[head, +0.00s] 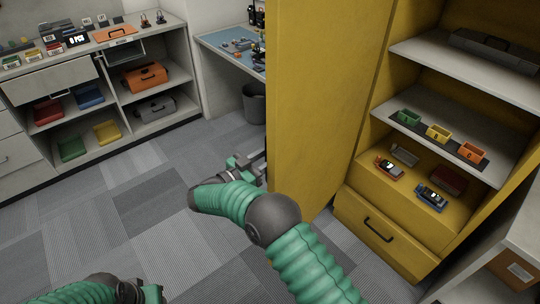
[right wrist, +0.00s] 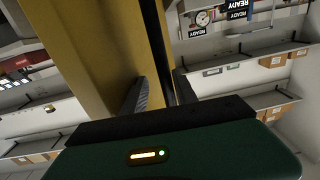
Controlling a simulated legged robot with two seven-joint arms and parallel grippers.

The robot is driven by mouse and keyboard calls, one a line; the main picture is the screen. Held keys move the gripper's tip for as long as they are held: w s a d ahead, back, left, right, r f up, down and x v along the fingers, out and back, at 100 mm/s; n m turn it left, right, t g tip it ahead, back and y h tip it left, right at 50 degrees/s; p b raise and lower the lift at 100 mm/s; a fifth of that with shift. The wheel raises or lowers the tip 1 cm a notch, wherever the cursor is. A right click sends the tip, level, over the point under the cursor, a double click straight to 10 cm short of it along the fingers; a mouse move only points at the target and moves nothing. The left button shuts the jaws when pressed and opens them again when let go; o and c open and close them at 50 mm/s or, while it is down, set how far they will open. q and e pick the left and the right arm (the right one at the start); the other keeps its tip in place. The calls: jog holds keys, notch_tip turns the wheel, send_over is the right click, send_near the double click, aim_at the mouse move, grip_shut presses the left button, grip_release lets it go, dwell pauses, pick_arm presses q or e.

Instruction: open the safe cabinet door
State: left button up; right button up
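The yellow safe cabinet (head: 398,212) stands at the right in the head view, with its shelves exposed. Its yellow door (head: 318,90) stands open, swung out towards me; it also shows in the right wrist view (right wrist: 90,50). My right gripper (head: 252,166) is at the door's left edge, partly hidden by the door. In the right wrist view its fingers (right wrist: 162,93) lie on either side of a dark upright bar (right wrist: 156,40), seemingly the door handle, and appear closed on it. My left gripper (head: 146,293) shows only partly at the bottom left; its fingers cannot be made out.
A shelf unit (head: 100,80) stands at the back left. A blue-topped desk (head: 228,48) and grey bin (head: 253,104) stand behind the door. The carpet (head: 130,185) is clear at left.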

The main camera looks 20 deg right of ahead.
jog(key=shift+a+f, duration=0.1)
jog(key=shift+a, duration=0.2)
